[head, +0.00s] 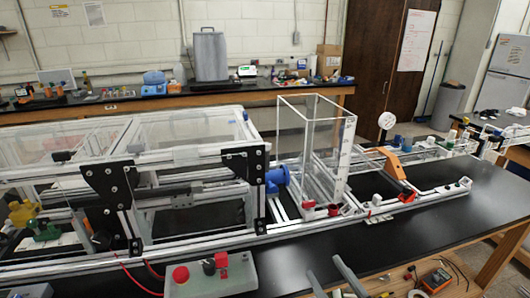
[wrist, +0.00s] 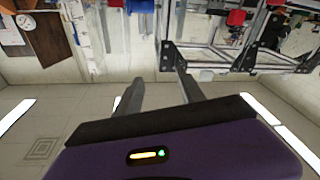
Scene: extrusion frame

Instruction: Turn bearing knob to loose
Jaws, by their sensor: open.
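The extrusion frame (head: 190,238) runs along the black bench in the head view. A blue round part (head: 277,179) sits on it beside the clear tank, and a small red knob (head: 334,209) is at the tank's foot. No label shows which part is the bearing knob. My gripper (head: 324,266) is at the bottom of the head view, in front of the frame and apart from it. In the wrist view, my gripper (wrist: 160,79) has its two grey fingers spread, with nothing between them. Red parts (wrist: 235,18) on a frame show at the upper right there.
A grey control box (head: 215,280) with red and black knobs stands in front of the frame, left of my gripper. The clear tank (head: 315,150) rises behind. A multimeter (head: 437,279) lies on a wooden surface at right. Bare black bench lies between frame and gripper.

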